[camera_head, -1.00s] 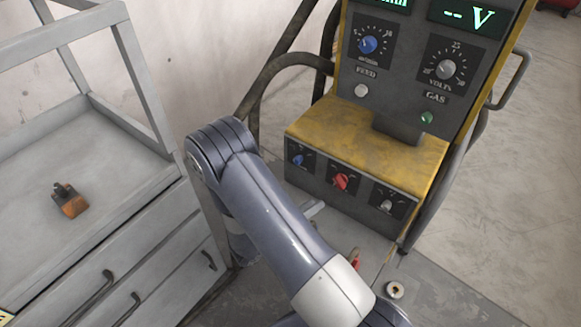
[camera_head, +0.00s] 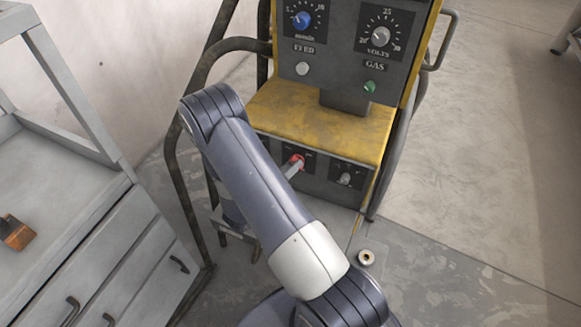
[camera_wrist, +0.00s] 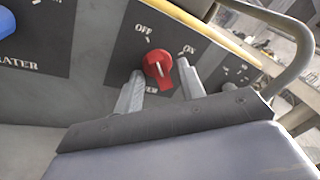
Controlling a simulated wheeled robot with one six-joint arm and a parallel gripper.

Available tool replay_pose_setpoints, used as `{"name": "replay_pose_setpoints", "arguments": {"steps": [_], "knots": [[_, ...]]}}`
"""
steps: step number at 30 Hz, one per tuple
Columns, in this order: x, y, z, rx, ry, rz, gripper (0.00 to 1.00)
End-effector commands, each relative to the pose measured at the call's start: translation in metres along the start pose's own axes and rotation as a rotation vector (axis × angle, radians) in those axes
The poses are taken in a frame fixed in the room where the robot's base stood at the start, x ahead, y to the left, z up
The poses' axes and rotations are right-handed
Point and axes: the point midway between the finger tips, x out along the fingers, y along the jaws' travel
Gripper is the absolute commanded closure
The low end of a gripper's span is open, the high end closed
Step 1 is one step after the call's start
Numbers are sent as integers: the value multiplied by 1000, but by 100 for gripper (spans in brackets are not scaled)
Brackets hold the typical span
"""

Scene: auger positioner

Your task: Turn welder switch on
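The welder switch is a red rotary knob (camera_wrist: 158,70) on a dark panel with OFF at its upper left and ON at its upper right. Its white mark points roughly upward, nearer OFF. In the head view the knob (camera_head: 297,160) shows at the machine's lower front, partly hidden by my gripper. My gripper (camera_wrist: 160,80) is open, with one grey finger on each side of the knob. A gap seems to show at the right finger; whether the left one touches is unclear. In the head view only a fingertip (camera_head: 291,170) shows past my arm.
A blue heater knob (camera_wrist: 8,24) lies left of the switch, and another knob (camera_head: 345,179) lies to its right. The yellow ledge (camera_head: 320,125) juts above. Bent frame tubes (camera_head: 185,190) and a grey drawer cart (camera_head: 110,250) stand to the left. Floor at right is open.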

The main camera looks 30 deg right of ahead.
Motion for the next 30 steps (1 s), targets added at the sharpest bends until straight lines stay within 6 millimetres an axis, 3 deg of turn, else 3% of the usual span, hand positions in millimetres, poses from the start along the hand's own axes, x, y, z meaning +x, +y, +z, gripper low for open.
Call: {"name": "replay_pose_setpoints", "arguments": {"steps": [11,24,30], "knots": [[4,0,0,0,-1,1,63],[4,0,0,0,-1,1,99],[4,0,0,2,0,1,100]]}}
